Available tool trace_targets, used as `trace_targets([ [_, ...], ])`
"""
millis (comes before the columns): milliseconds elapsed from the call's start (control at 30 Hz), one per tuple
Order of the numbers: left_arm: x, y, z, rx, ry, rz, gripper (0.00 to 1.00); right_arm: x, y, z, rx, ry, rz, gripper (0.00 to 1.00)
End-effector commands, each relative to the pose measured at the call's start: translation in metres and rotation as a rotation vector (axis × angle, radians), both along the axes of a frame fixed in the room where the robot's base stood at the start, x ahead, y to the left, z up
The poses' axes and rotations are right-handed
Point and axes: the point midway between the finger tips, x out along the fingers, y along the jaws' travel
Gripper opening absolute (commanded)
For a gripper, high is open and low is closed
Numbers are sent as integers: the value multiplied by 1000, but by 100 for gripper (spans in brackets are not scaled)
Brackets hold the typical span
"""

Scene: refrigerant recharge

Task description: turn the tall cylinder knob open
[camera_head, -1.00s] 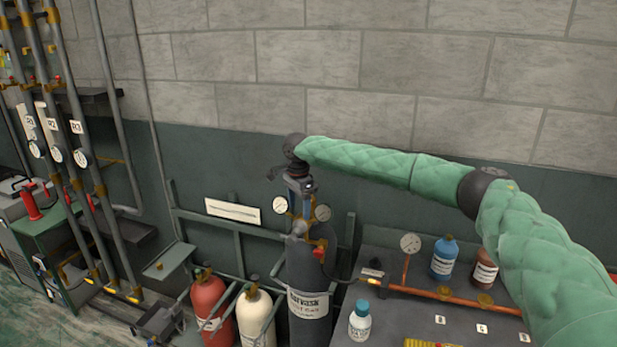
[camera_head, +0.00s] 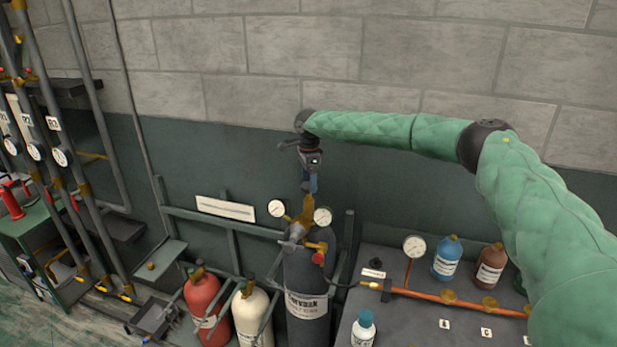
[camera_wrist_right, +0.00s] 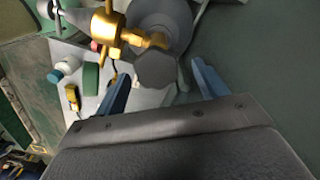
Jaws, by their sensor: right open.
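The tall dark grey cylinder (camera_head: 306,275) stands upright with a white label. A brass valve (camera_head: 308,207) with two gauges sits on top of it. A grey knob (camera_head: 297,230) shows at the valve, and a small red knob (camera_head: 318,258) is lower down. My right gripper (camera_head: 309,190) points down just above the brass valve. In the right wrist view its blue fingers (camera_wrist_right: 160,86) are open and apart. A faceted grey knob (camera_wrist_right: 156,68) on the brass fitting shows beyond and between the fingertips; I see no contact. My left gripper is not in view.
A red cylinder (camera_head: 205,300) and a cream cylinder (camera_head: 252,315) stand left of the tall one. A bench (camera_head: 405,325) on the right holds bottles, a gauge (camera_head: 414,246) and a copper pipe. A wall rail (camera_head: 190,213) runs behind.

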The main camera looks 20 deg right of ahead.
Motion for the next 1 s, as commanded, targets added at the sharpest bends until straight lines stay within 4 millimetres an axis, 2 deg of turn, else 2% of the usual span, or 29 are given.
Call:
trace_targets([
  [200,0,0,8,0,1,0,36,0,0,-12,0,-1,0,72],
  [433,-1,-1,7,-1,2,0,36,0,0,-13,0,-1,0,72],
  [467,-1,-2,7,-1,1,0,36,0,0,-13,0,-1,0,70],
  [600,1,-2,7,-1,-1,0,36,0,0,-13,0,-1,0,42],
  [700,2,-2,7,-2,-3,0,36,0,0,-13,1,-2,0,27],
  [1000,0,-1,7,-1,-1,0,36,0,0,-12,1,-2,10,27],
])
